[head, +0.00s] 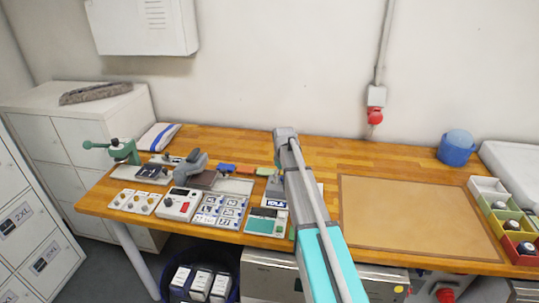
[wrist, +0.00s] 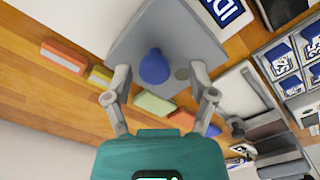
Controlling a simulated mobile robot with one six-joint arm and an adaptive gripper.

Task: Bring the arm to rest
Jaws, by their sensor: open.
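My gripper (wrist: 160,72) is open in the wrist view, its two fingers spread apart with nothing held between them. Beyond the fingers is a grey plate-like body with a blue knob (wrist: 154,68), seen between the fingertips; whether they touch it cannot be told. My arm (head: 318,225) reaches from the bottom of the head view over the wooden bench (head: 330,152). It hides part of the bench around the IDL-marked item (head: 275,202), and the gripper is not clearly seen there.
Left of my arm, the bench holds a green press (head: 122,150), a control box (head: 180,204) and a grid of printed cards (head: 220,210). Right of it lies a bare brown mat (head: 415,215), with a blue canister (head: 456,148) and compartment bins (head: 503,220) beyond.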

